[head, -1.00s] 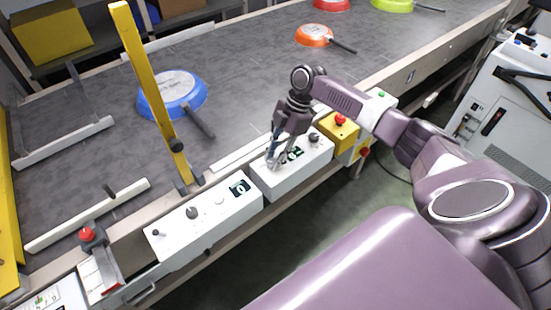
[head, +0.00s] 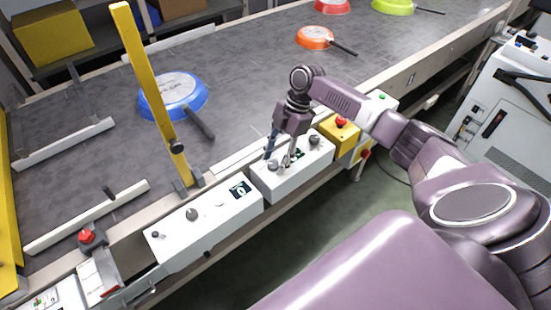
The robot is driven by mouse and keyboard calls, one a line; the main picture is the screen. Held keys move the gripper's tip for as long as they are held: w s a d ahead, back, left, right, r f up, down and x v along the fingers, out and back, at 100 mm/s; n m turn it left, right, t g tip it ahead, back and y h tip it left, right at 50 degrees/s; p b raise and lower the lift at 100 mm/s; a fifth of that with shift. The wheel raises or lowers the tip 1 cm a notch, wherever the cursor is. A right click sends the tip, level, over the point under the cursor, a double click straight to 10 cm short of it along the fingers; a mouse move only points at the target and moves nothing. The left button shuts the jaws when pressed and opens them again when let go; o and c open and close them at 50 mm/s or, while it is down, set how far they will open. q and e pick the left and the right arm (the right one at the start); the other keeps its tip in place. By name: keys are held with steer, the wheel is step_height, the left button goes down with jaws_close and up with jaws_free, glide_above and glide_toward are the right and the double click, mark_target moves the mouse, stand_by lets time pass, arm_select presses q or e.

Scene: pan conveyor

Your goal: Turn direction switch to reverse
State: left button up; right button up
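A white control box (head: 292,180) on the conveyor's near rail has a dark knob (head: 314,139) at its right end and a small dark knob (head: 272,166) near its left end. A dark display, partly covered by my gripper, lies between them. I cannot read which knob is the direction switch. My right gripper (head: 278,160) points down over the left half of this box, its fingers spread and apparently empty, close to the left knob. Contact cannot be made out. My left gripper is out of view.
A second white box (head: 205,235) with knobs and a display stands to the left. A yellow box with a red button (head: 340,121) is to the right. A yellow post (head: 150,90) rises at the rail. Blue (head: 172,97) and orange (head: 314,37) pans lie on the belt (head: 240,80).

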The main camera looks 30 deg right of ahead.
steer(key=v, duration=1.2)
steer(key=shift+s+f, duration=0.1)
